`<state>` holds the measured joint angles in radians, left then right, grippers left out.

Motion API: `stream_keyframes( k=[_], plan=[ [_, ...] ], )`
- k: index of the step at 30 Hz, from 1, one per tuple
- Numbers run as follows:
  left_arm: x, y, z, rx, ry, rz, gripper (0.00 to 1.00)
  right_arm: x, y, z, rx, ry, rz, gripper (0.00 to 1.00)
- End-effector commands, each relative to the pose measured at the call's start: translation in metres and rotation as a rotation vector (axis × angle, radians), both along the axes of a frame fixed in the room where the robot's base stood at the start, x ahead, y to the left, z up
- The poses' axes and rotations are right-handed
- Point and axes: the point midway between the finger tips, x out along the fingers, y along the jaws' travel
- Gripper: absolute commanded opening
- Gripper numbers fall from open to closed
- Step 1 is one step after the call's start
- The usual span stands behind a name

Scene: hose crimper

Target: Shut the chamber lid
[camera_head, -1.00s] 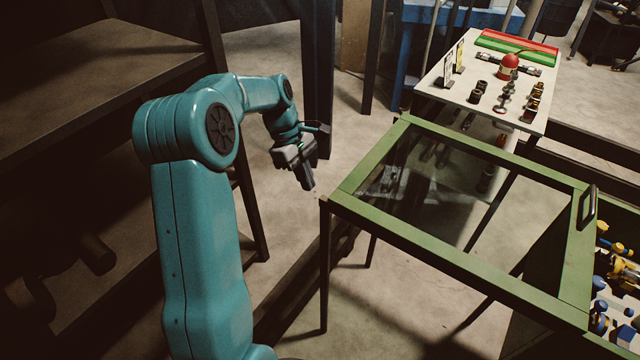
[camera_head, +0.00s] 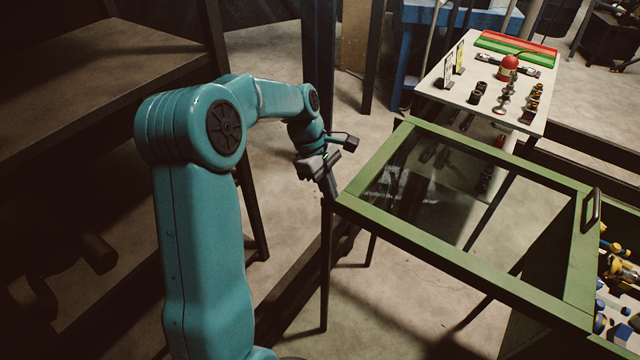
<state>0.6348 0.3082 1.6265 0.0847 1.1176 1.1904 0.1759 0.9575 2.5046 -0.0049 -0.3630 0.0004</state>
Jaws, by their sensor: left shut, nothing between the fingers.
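The chamber lid (camera_head: 448,238) is a green frame with a clear pane and a dark handle (camera_head: 591,210) at its right end. It appears to stand open, reaching out to the left of a box with yellow and blue parts (camera_head: 620,275) inside. My left gripper (camera_head: 332,192) is shut and empty, fingers pointing down, at the lid's left end. Its fingertips are touching or very close to the frame's left corner; I cannot tell which. My right gripper is not in view.
A white table (camera_head: 470,88) behind the lid holds a red button (camera_head: 509,62), several dark fittings and a red-and-green strip (camera_head: 516,46). A dark shelf (camera_head: 90,70) stands at the left. Dark posts rise behind my left gripper. Bare floor shows under the lid.

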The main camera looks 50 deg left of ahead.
Motion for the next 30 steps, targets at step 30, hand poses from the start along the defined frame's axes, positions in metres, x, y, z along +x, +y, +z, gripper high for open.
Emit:
stream_keyframes(
  k=[30],
  plan=[
    [0.102, -0.338, 0.000, -0.004, 0.012, -0.015, 0.00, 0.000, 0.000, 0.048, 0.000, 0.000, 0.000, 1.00]
  ],
)
